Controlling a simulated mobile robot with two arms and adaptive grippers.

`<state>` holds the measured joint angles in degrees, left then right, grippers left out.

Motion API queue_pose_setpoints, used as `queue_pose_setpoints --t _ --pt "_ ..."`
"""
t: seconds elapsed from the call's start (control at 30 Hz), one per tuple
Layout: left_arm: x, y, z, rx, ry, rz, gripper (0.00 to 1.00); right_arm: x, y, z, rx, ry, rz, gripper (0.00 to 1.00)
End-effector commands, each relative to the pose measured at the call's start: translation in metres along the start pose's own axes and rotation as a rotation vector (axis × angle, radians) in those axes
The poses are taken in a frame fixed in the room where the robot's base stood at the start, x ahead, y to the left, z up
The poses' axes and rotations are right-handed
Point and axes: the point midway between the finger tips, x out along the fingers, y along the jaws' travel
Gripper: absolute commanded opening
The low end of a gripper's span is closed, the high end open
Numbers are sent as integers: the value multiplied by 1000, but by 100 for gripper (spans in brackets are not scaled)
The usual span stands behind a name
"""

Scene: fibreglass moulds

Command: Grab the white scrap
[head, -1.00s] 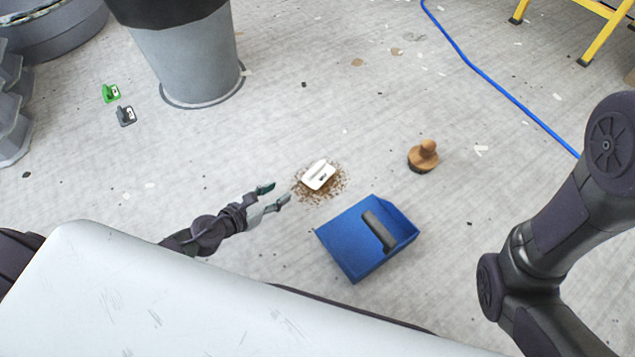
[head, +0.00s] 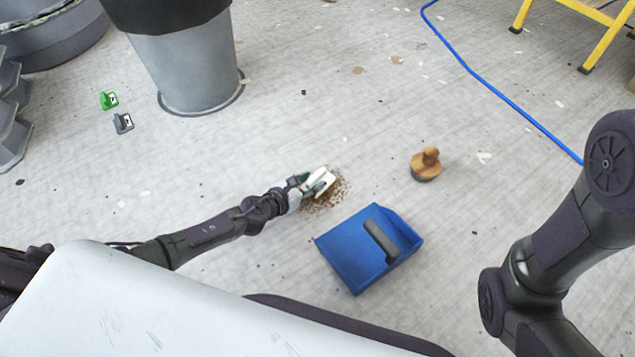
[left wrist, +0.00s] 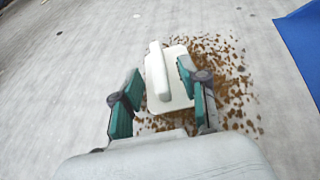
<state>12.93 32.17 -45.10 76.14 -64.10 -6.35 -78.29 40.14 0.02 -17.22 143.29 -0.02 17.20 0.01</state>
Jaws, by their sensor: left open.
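The white scrap (head: 326,184) lies on the floor on a patch of brown crumbs. It is a flat plate with a raised ridge, and it shows in the left wrist view (left wrist: 178,92). My left gripper (head: 312,182) is open at the scrap. In the left wrist view my green-padded fingers (left wrist: 158,92) stand on either side of the scrap's near part, the right finger overlapping the plate. I cannot tell whether they touch it. In the head view the gripper hides part of the scrap. My right gripper is out of view.
A blue dustpan (head: 348,258) with a dark handle lies just right of the crumbs (head: 338,199). A wooden-handled brush (head: 426,164) stands farther right. A grey bin (head: 190,65), green clip (head: 109,100) and grey clip (head: 123,123) are at upper left. A blue hose (head: 500,94) crosses upper right.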

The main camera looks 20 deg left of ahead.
Motion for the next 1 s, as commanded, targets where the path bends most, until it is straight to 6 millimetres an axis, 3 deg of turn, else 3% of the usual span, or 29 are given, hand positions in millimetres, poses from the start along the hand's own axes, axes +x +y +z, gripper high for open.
queue_pose_setpoints --t 0.27,0.5,0.53,1.0 --pt "3 0 0 -1 0 0 42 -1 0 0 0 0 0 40" --pt "3 0 0 0 0 0 2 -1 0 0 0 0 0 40" --pt "3 0 0 0 0 0 0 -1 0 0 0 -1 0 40" --pt "-1 0 9 0 0 0 0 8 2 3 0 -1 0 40"
